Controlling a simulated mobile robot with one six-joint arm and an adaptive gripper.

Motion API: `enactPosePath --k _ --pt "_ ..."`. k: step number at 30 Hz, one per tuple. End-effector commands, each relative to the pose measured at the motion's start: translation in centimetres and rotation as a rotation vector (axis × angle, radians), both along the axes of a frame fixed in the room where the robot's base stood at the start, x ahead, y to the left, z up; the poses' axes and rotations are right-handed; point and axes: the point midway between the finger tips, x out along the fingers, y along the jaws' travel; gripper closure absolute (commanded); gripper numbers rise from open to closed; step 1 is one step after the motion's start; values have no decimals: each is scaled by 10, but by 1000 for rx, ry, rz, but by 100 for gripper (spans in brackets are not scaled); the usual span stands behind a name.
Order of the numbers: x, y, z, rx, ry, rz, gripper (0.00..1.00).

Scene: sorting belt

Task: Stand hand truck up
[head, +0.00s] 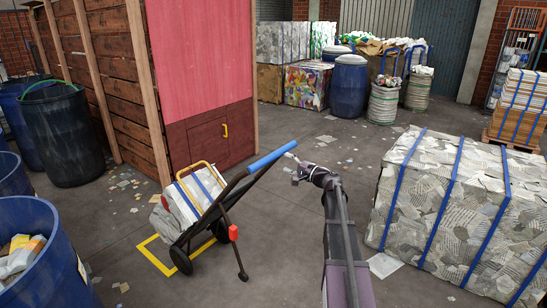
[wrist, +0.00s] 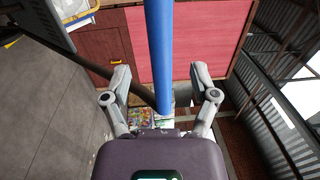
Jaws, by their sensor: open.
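The hand truck (head: 222,207) leans back in the head view, its dark frame tilted and its blue handle bar (head: 270,158) raised at the upper right. It carries a strapped grey-white bundle (head: 201,192). Its wheels and a thin leg touch the floor. My gripper (head: 291,166) is at the right end of the handle. In the wrist view the blue handle (wrist: 158,45) runs between the two spread fingers of my gripper (wrist: 160,80), with a gap on either side. The fingers do not appear to touch the bar.
A yellow floor outline (head: 152,262) lies under and beside the truck. A wooden enclosure with a red panel (head: 200,50) stands behind it. A large strapped paper bale (head: 450,200) is at right, and a blue barrel (head: 40,250) at left. Floor beyond the truck is mostly clear.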

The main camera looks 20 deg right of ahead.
Motion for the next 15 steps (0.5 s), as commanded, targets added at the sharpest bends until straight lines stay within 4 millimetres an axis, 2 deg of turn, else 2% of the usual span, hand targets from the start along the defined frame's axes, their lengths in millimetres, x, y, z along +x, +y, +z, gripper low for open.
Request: enactPosePath --k 6,15 --pt "31 16 3 0 0 0 24" --pt "56 31 5 0 0 -1 24"
